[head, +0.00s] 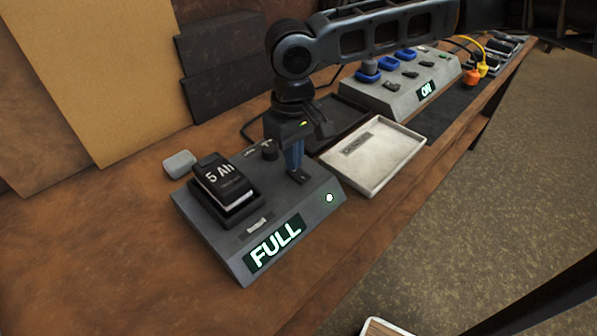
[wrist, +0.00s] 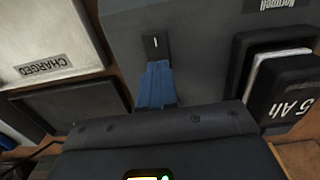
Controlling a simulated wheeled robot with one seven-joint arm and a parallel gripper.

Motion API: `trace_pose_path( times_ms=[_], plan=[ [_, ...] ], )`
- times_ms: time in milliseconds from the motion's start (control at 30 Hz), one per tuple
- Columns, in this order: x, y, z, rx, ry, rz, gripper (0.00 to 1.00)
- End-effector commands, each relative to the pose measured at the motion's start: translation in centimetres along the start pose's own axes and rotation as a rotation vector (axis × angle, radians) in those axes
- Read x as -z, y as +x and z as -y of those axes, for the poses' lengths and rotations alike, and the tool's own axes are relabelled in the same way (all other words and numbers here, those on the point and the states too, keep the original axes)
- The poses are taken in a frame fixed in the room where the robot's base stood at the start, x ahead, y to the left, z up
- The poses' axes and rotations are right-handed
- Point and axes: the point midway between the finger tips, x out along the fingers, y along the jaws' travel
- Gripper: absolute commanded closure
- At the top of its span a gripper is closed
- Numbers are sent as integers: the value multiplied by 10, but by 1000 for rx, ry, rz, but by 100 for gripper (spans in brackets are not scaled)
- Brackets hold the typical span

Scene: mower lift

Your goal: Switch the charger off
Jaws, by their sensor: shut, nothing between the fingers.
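The charger (head: 290,208) is a grey box on the bench with a lit display (head: 275,243) reading "FULL" and a small lit lamp (head: 329,198). A black battery marked "5 Ah" (head: 222,179) sits in its dock, and it also shows in the wrist view (wrist: 289,85). A small dark switch (head: 299,177) is on the charger's top; the wrist view shows it with a white mark (wrist: 154,44). My gripper (head: 295,168) is shut and empty, pointing down with its blue fingertips (wrist: 157,82) at the switch. I cannot tell whether they touch it.
A white tray labelled "CHARGED" (head: 401,150) lies right of the charger, beside a dark tray (head: 345,115). Behind is a grey box reading "ON" (head: 400,97). A dark knob (head: 269,150) stands near my gripper. A grey block (head: 179,163) lies at left. The front-left bench is clear.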

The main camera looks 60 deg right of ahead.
Motion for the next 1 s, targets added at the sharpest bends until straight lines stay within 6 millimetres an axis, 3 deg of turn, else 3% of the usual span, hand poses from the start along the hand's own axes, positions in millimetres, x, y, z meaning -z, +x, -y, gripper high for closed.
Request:
trace_pose_path(
  times_ms=[767, 1000],
  plan=[
    [0, 11, 0, 0, 0, 1, 100],
    [0, 3, 0, 1, 0, 1, 100]
  ],
)
